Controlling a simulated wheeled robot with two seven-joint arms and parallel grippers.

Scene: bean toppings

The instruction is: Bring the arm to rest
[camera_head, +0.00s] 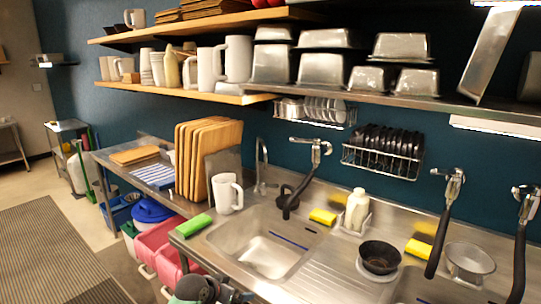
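A dark, rounded part of my own arm, with black pieces at its right end, shows at the bottom edge, in front of the sink counter (318,262). It looks like my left arm's end, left gripper (236,293), but it is cut off by the frame and its fingers are not clear. I cannot tell whether it is open or shut, and I see nothing held in it. My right gripper is not in view.
The sink (265,255) lies just beyond the arm part. A green sponge (194,225) and white mug (229,195) stand by its left rim. Pink bins (160,243) are left of the counter. A black bowl (379,258) and hanging spray taps (446,215) are right.

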